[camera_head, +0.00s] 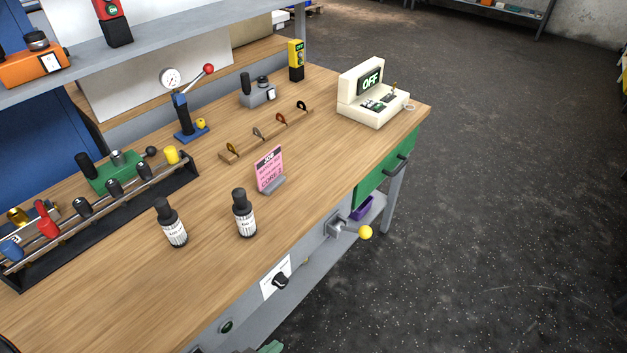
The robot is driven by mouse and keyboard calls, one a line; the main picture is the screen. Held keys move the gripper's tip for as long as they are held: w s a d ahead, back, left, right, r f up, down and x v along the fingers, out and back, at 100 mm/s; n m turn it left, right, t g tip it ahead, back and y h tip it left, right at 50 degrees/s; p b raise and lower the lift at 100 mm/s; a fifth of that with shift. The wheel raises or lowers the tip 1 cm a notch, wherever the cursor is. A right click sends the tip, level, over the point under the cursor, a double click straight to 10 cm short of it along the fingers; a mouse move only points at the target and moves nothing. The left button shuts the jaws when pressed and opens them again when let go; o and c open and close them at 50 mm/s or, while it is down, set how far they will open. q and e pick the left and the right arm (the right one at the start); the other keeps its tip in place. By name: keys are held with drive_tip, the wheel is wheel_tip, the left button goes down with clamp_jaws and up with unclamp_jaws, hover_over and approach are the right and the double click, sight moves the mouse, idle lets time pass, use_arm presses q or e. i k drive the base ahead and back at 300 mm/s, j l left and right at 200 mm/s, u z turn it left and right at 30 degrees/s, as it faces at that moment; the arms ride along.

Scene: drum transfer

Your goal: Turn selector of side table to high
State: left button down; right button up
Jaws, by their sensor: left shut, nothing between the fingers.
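The selector is a black knob (281,281) on a white plate (270,275), on the grey front apron of the wooden-topped table (330,150). The marks on the plate are too small to read, and I cannot tell which setting the knob points to. A small greenish tip, which looks like my left gripper (270,347), shows at the bottom edge, below the selector and apart from it. It is shut and empty; most of it is cut off by the frame. My right gripper is not in view.
A lever with a yellow knob (365,232) sticks out of the apron right of the selector. Two dark bottles (245,215) and a pink sign (269,168) stand on the tabletop. The floor (480,230) in front is clear.

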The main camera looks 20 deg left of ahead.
sight(277, 277)
drive_tip(key=u, duration=0.75)
drive_tip(key=l+u, duration=0.3)
